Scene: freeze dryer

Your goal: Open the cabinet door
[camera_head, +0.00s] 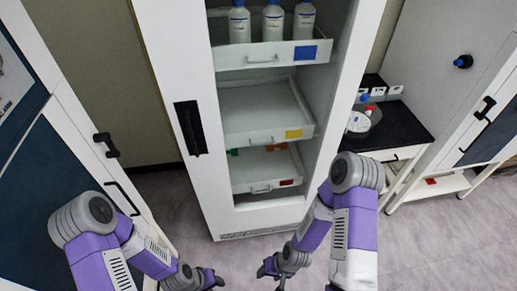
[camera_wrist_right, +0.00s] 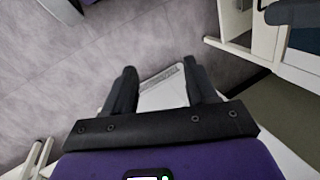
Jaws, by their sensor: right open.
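A tall white cabinet (camera_head: 180,60) stands upright in the middle of the head view. A dark vertical handle (camera_head: 190,128) is on the left side of its front. Its shelves show through the front; I cannot tell whether glass covers them. My right gripper (camera_head: 270,272) is low in front of the cabinet, apart from the handle, open and empty. In the right wrist view its two fingers (camera_wrist_right: 161,82) are spread, with the white cabinet base (camera_wrist_right: 163,92) and grille beyond them. My left gripper (camera_head: 214,280) is low, left of the right one; its jaws are unclear.
White bottles (camera_head: 272,22) stand on the top shelf, above pull-out trays (camera_head: 265,137). A blue-panelled white cabinet (camera_head: 55,135) is close at left. A black-topped bench (camera_head: 400,128) is at right. The grey floor (camera_head: 420,245) at front right is clear.

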